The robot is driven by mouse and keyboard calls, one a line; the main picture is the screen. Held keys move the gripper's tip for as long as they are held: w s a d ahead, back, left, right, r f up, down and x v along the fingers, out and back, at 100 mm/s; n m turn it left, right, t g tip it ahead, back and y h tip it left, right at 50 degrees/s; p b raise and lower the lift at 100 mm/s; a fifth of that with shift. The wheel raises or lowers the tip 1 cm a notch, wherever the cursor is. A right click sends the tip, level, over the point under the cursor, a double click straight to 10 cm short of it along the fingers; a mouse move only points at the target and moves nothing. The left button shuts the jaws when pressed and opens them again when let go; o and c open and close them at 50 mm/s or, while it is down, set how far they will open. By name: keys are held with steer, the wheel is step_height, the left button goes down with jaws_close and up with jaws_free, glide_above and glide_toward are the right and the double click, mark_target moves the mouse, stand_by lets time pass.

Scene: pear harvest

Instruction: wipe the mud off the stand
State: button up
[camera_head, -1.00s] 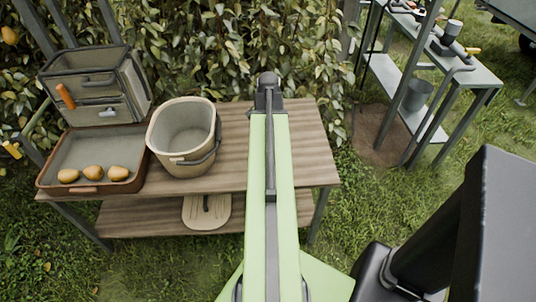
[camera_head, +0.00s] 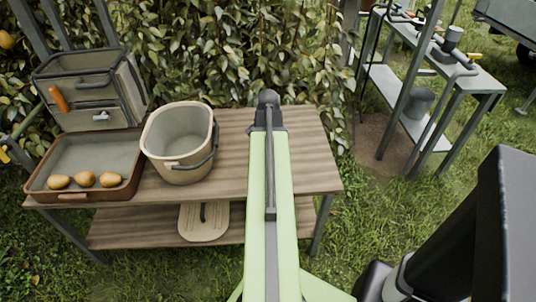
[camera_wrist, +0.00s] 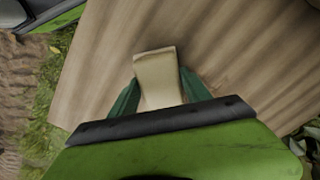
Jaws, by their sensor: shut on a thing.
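The stand is a wooden two-shelf bench (camera_head: 300,152); its planked top also fills much of the wrist view (camera_wrist: 100,85). My gripper (camera_wrist: 157,95) has green fingers and is shut on a beige, cloth-like piece (camera_wrist: 157,75), over the stand's top. I cannot tell whether the piece touches the planks. A faint darker brown mark (camera_wrist: 217,86) shows on the planks just right of the held piece; I cannot tell for sure if it is mud. In the head view my green arm reaches over the right part of the stand and hides the gripper.
A beige bucket (camera_head: 180,143) stands mid-left on the stand. Left of it are a brown-rimmed tray (camera_head: 85,150) with several pears and a grey drawer box (camera_head: 92,88). A beige board (camera_head: 203,222) lies on the lower shelf. Another metal table (camera_head: 480,80) stands at right. Foliage is behind.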

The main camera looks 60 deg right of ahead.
steer(key=shift+f+b, duration=1)
steer(key=shift+b, duration=0.05)
stand_by(0.4)
steer(key=shift+w+d+r, duration=0.1)
steer(key=shift+w+d, duration=0.4)
steer(key=shift+d, duration=0.2)
steer(key=shift+w+d+r, duration=0.1)
steer(key=shift+w+d, duration=0.4)
steer(key=shift+d, duration=0.2)
steer(key=shift+w+d, duration=0.1)
steer(key=shift+d, duration=0.05)
steer(key=shift+w+d+f, duration=0.1)
steer(key=shift+w+d, duration=0.35)
steer(key=shift+d, duration=0.2)
steer(key=shift+w+d+f, duration=0.1)
steer(key=shift+w+d, duration=0.3)
steer(key=shift+d, duration=0.2)
steer(key=shift+w+d+r, duration=0.1)
steer(key=shift+w+d, duration=0.6)
steer(key=shift+d, duration=0.25)
steer(key=shift+w+d+f, duration=0.1)
steer(key=shift+w+d, duration=0.55)
steer(key=shift+d, duration=0.25)
steer(key=shift+w+d+r, duration=0.1)
steer(key=shift+w+d, duration=0.6)
steer(key=shift+d, duration=0.25)
